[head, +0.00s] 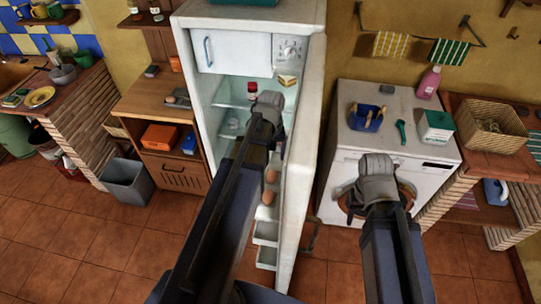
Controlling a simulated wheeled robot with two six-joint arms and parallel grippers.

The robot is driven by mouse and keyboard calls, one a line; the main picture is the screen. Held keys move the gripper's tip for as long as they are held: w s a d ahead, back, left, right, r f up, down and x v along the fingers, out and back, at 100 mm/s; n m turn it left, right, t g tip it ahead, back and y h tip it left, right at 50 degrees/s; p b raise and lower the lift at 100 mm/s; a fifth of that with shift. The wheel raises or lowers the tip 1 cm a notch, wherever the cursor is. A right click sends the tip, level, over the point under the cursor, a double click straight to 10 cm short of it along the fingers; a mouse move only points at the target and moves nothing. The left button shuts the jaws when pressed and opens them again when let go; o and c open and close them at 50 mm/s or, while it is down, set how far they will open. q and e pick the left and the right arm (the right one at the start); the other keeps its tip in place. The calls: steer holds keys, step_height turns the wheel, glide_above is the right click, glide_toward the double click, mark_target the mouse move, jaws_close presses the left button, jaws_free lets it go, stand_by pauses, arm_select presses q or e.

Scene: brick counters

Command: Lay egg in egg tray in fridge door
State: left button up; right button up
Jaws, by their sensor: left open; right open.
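The fridge (232,24) stands open, with its door (308,120) swung out towards me. The egg tray cannot be clearly made out. My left gripper (268,104) is open in front of the fridge opening, beside the inner face of the door; its arm hides part of the interior. My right gripper (377,163) is open in front of the washing machine, apart from the eggs.
A red-lidded jar (252,89) and a sandwich-like item (287,81) are in the fridge. A grey bin (128,182) stands left. Floor in front is clear.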

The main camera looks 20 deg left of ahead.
arm_select(q)
step_height(320, 180, up, 4)
steer(key=shift+f+p, duration=0.25)
steer(key=shift+p, duration=0.9)
arm_select(e)
step_height(320, 180, up, 4)
steer(key=shift+f, duration=0.25)
